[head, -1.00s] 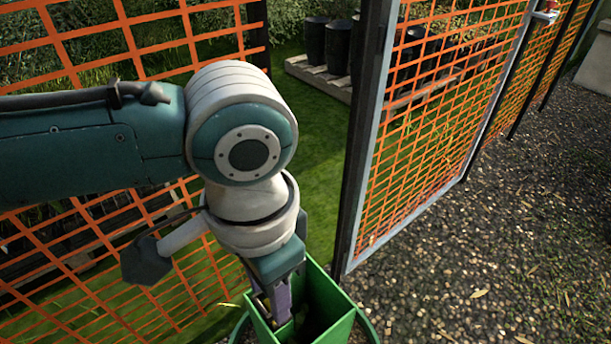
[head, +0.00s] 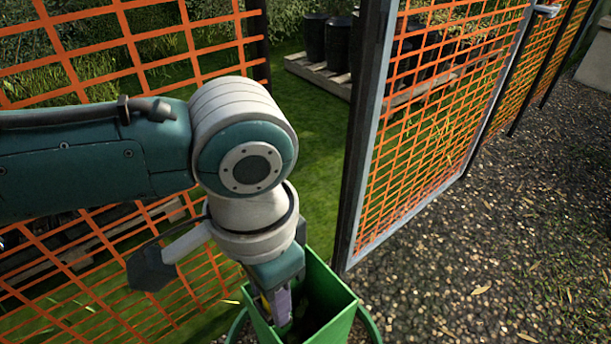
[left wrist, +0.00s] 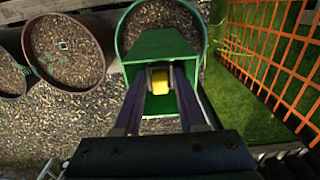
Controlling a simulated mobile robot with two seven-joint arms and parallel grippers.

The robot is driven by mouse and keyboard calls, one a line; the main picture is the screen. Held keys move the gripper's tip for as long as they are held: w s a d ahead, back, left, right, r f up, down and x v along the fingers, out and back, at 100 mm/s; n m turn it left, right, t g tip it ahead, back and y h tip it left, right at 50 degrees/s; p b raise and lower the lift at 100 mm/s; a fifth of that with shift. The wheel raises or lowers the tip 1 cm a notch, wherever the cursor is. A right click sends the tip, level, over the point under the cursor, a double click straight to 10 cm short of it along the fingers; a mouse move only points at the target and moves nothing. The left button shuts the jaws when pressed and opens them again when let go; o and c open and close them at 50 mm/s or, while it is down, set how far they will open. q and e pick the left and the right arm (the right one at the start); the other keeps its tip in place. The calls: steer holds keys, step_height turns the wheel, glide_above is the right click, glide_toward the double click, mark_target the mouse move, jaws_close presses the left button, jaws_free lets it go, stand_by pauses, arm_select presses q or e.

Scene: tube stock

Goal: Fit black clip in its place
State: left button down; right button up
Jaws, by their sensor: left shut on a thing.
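My left gripper (head: 281,308) points down into the green open-topped box (head: 340,328). In the left wrist view its two fingers (left wrist: 160,82) are closed on a small yellow thing (left wrist: 161,79). I cannot make out a black clip in either view. My right gripper is not in view.
An orange mesh fence (head: 110,250) stands beside my left arm, and an orange mesh gate (head: 430,140) with a grey frame is at right. Black pots (head: 338,45) stand on a pallet behind. Round containers (left wrist: 68,50) sit left in the wrist view. Gravel at right is open.

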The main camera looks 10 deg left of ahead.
arm_select(q)
steer(key=shift+f, duration=0.55)
steer(key=shift+c, duration=2)
jaws_free()
step_height(320, 180, up, 10)
steer(key=p, duration=0.3)
